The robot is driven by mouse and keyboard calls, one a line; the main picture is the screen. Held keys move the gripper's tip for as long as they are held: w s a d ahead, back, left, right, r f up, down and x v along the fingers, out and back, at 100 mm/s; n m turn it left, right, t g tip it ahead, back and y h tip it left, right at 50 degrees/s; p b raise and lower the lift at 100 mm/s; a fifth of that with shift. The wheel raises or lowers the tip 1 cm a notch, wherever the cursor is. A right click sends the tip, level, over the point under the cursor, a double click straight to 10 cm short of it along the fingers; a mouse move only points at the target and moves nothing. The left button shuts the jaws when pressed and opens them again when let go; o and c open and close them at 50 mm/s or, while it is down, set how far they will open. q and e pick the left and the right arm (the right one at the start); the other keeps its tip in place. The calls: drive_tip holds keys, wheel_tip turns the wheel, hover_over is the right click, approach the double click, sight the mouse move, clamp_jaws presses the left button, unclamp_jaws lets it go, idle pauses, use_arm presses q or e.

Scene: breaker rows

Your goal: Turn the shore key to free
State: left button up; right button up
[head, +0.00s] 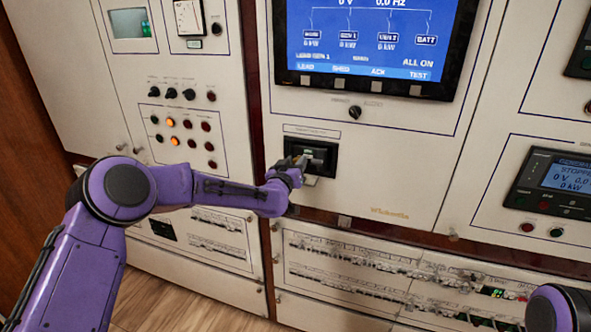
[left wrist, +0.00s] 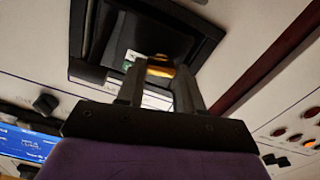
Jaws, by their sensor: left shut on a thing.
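My left gripper (head: 299,164) reaches to a black recessed housing (head: 324,156) in the middle panel, below the large screen. In the left wrist view the two fingers (left wrist: 160,74) are closed around a small brass-coloured piece, which looks like the shore key (left wrist: 160,71). The fingers hide most of the key, and I cannot read which position it is turned to. The black housing (left wrist: 190,20) surrounds it there, with a small green-and-white mark beside the fingers. My right gripper is not in view.
A large blue screen (head: 368,35) sits above, with a black rotary knob (head: 355,112) under it. Small switches and lit orange lamps (head: 172,122) are on the left panel. Rows of breakers (head: 350,256) run below. The panel right of the housing is clear.

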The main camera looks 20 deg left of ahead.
use_arm(q)
drive_tip(key=n+b, duration=0.3)
drive_tip(key=shift+a+f+n, duration=0.1)
drive_tip(key=shift+f+n, duration=0.15)
drive_tip(key=shift+n, duration=0.15)
drive_tip(key=n+b, duration=0.7)
drive_tip(key=n, duration=0.1)
drive_tip(key=shift+a+f+n, duration=0.1)
drive_tip(key=shift+n, duration=0.3)
drive_tip(key=shift+n+b, duration=1.05)
drive_tip(key=shift+n, duration=0.25)
drive_tip(key=o, duration=0.8)
drive_tip(key=shift+c, duration=0.2)
